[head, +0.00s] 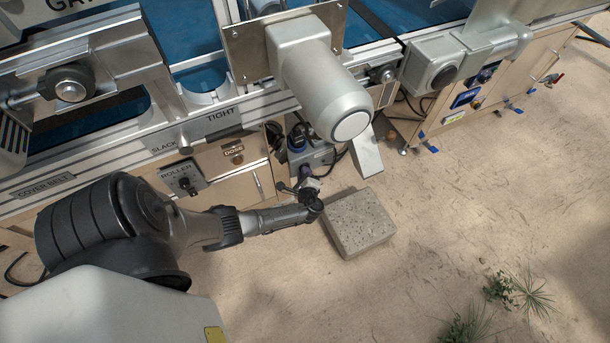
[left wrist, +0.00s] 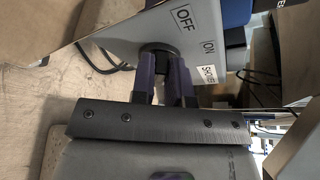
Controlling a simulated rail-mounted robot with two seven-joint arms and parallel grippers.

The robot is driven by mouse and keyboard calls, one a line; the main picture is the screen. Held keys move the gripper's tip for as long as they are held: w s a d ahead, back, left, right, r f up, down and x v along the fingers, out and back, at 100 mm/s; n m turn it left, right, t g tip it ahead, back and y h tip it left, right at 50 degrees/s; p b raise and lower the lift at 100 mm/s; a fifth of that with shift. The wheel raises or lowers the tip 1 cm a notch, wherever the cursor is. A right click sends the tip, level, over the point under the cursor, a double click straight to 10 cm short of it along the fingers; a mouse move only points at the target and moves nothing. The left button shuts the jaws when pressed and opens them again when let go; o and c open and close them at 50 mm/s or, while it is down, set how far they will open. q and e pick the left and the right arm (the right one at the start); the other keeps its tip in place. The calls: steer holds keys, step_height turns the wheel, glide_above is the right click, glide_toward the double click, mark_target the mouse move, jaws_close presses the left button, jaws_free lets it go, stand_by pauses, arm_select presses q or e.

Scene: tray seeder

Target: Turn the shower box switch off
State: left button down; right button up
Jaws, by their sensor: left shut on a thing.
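The shower box (left wrist: 120,45) is a light grey box in the left wrist view, with an OFF label, an ON label and a SHOWER label on its face. Its dark switch knob (left wrist: 157,48) sits below the OFF label and is partly hidden by the fingers. My left gripper (left wrist: 166,72) is shut on this knob, with a purple finger on each side. Which label the knob points to cannot be told. In the head view my left gripper (head: 308,192) is low in front of the machine, beside the box (head: 318,157), which shows only small. My right gripper is not in view.
A concrete block (head: 358,222) lies on the sandy floor just right of my left gripper. A roller switch (head: 183,180) and a dose panel (head: 233,152) are on the machine front. A large grey motor (head: 325,85) juts out above. The floor to the right is mostly clear.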

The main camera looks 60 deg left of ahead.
arm_select(q)
steer(key=shift+s+f+n+t+b, duration=0.15)
steer(key=shift+n+t+b, duration=0.15)
steer(key=shift+n+b, duration=0.25)
steer(key=c, duration=1.1)
jaws_free()
